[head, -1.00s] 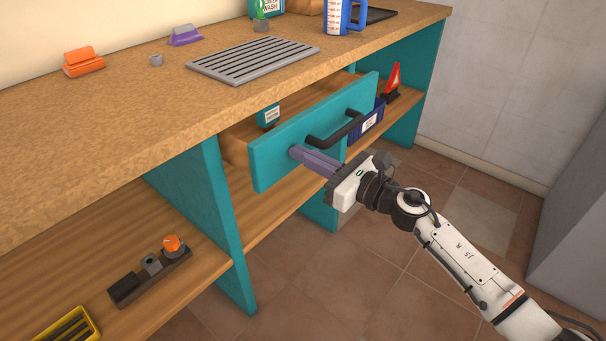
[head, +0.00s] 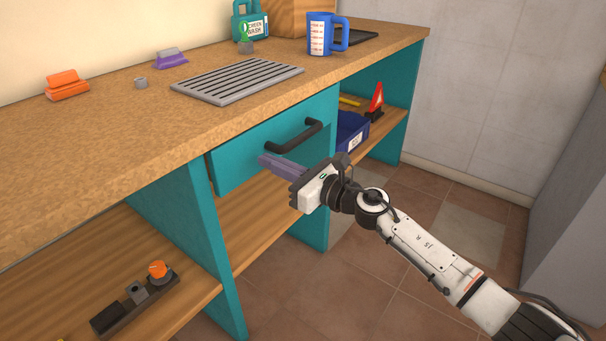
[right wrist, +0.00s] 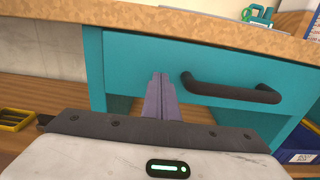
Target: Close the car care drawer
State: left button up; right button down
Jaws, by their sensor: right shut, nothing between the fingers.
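The teal drawer (head: 235,165) sits under the worktop in the head view. Its front looks about level with the bench frame, and its inside is hidden. Its dark bar handle (head: 293,137) is on the front. My right gripper (head: 264,160) is shut and empty, with its purple fingertips at the drawer front, below and left of the handle. In the right wrist view the drawer front (right wrist: 230,62) fills the middle, the handle (right wrist: 232,91) is right of the fingers (right wrist: 159,78), and the tips look at or very near the panel. My left gripper is out of view.
On the worktop are a grey grille (head: 238,82), a blue measuring jug (head: 320,36), a green bottle (head: 248,20) and an orange item (head: 67,86). A blue bin (head: 350,133) and a red triangle (head: 377,99) stand on the lower shelf at right. The floor in front is clear.

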jog(key=p+v, duration=0.1)
jog(key=v, duration=1.1)
jog(key=s+d+f+n+g+h, duration=0.1)
jog(key=s+d+f+n+h, duration=0.15)
jog(key=s+f+n, duration=0.65)
jog(key=s+d+f+n+h, duration=0.2)
jog(key=s+f+n+h, duration=0.3)
jog(key=s+n, duration=0.55)
jog(key=s+d+f+n+g+h, duration=0.1)
jog(key=s+d+f+n+h, duration=0.15)
jog(key=s+f+n, duration=0.7)
pick_arm(q)
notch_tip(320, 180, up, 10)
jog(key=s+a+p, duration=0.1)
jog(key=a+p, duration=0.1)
jog(key=p, duration=1.4)
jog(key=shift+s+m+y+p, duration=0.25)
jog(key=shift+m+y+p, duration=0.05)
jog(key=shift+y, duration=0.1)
pick_arm(e)
notch_tip(320, 180, up, 10)
jog(key=s+g, duration=0.1)
jog(key=s, duration=0.1)
jog(key=shift+d+f+h, duration=0.2)
jog(key=shift+d+h, duration=0.15)
jog(key=shift+h, duration=0.05)
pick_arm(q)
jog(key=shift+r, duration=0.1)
pick_arm(e)
jog(key=shift+s, duration=0.15)
